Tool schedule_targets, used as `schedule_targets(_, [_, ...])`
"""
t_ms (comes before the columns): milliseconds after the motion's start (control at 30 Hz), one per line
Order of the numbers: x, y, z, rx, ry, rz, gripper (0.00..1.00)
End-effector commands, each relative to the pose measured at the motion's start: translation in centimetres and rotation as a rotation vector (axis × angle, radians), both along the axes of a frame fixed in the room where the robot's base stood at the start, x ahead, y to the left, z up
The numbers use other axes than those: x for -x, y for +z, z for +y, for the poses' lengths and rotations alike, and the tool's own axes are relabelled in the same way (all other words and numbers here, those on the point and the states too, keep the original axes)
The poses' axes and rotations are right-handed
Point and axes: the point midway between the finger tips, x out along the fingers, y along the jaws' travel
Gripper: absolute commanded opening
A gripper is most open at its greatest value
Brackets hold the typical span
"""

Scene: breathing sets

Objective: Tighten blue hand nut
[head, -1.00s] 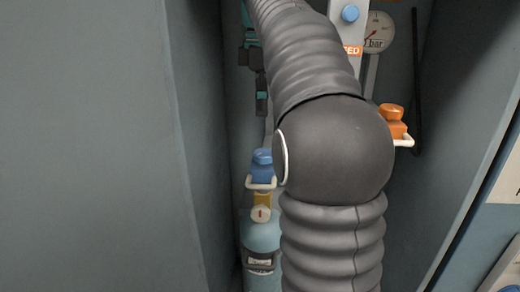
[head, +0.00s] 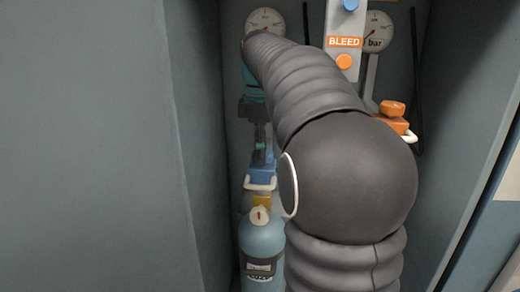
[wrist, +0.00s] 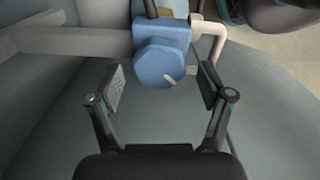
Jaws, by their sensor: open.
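The blue hand nut (wrist: 160,63) shows face-on in the wrist view, a many-sided knob with a pale line on its face, on a blue block. It also shows in the head view (head: 263,172) above a light blue cylinder (head: 262,240), partly hidden by my gripper. My gripper (wrist: 160,85) is open, with one finger pad on each side of the nut in the picture and a gap at both sides. In the head view my gripper (head: 262,150) points down at the nut from above. I cannot tell if the pads are level with it.
A white bent handle (wrist: 212,40) sits close beside the nut near the right finger. An orange nut (head: 392,109) stands at the right. A BLEED panel (head: 344,42) and gauges (head: 265,22) are behind. Grey cabinet walls (head: 100,150) close in on both sides.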

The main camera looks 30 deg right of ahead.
Motion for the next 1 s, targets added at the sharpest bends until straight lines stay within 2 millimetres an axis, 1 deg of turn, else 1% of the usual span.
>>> schedule_targets(67, [0.0, 0.02, 0.0, 0.0, 0.0, 0.0, 0.79])
schedule_targets(100, [0.0, 0.02, 0.0, 0.0, 0.0, 0.0, 0.77])
schedule_targets(167, [0.0, 0.02, 0.01, 0.0, 0.0, 0.0, 0.62])
schedule_targets(200, [0.0, 0.02, 0.01, 0.0, 0.0, 0.0, 0.52])
schedule_targets(267, [-0.01, 0.02, 0.0, 0.0, 0.0, 0.0, 0.37])
schedule_targets(300, [0.0, 0.01, 0.01, 0.0, 0.0, 0.0, 0.27])
schedule_targets(333, [0.0, 0.01, 0.01, 0.0, 0.0, 0.001, 0.19])
schedule_targets(667, [0.0, 0.09, 0.01, -0.001, -0.028, 0.002, 0.19])
schedule_targets(867, [-0.04, 0.27, -0.02, -0.001, -0.125, 0.004, 0.19])
schedule_targets(1000, [-0.09, 0.35, -0.06, -0.001, -0.234, 0.004, 0.19])
